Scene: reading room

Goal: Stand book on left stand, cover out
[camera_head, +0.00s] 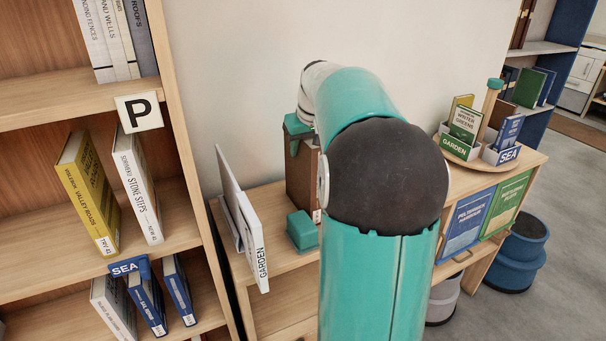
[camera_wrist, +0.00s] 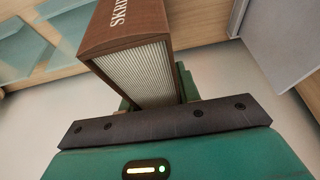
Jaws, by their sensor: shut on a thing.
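A brown book (camera_head: 299,178) is held upright above the low cabinet top, left of my arm in the head view. My gripper (camera_head: 301,128) is shut on its upper part; my arm hides its right side. In the wrist view the book (camera_wrist: 125,28) shows pale page edges and white letters on its brown cover, between the fingers of my gripper (camera_wrist: 158,95). A thin pale upright panel labelled GARDEN (camera_head: 246,222) stands at the cabinet's left end; I cannot tell whether it is a stand or a book on one. A grey panel (camera_wrist: 283,38) shows in the wrist view.
A small teal block (camera_head: 302,231) sits on the cabinet top (camera_head: 277,263), right of the panel. A tall wooden shelf (camera_head: 182,120) with books is close on the left. A round tray (camera_head: 461,149) with GARDEN and SEA holders is at right.

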